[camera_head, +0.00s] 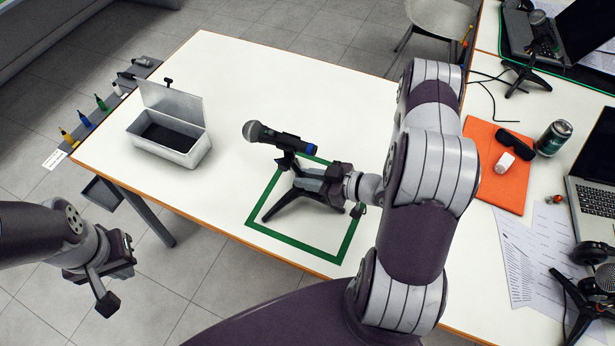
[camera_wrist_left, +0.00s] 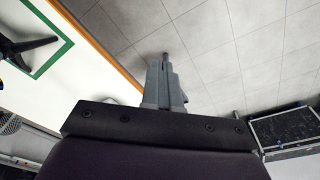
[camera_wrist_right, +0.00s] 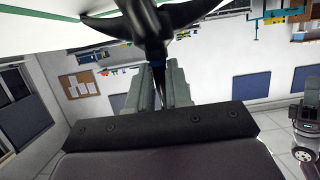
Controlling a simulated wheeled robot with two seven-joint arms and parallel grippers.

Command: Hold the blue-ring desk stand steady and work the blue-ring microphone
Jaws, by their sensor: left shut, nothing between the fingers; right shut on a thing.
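The blue-ring microphone (camera_head: 277,137) lies roughly level in the clip on top of the blue-ring desk stand (camera_head: 292,207), its grille end to the left and its blue ring at the right end. The black stand stands on splayed legs inside a green outline on the white table. My right gripper (camera_head: 305,178) is shut on the stand's upper part, below the microphone; in the right wrist view the stand (camera_wrist_right: 147,30) shows between and above the fingers (camera_wrist_right: 159,85). My left gripper (camera_head: 106,303) is shut and empty, off the table's left front edge; its fingers show in the left wrist view (camera_wrist_left: 165,60).
An open grey metal box (camera_head: 176,155) stands on the table to the left. Another microphone on a stand (camera_head: 530,72), an orange sheet (camera_head: 496,190), a can (camera_head: 553,138) and laptops lie to the right. The table between box and stand is clear.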

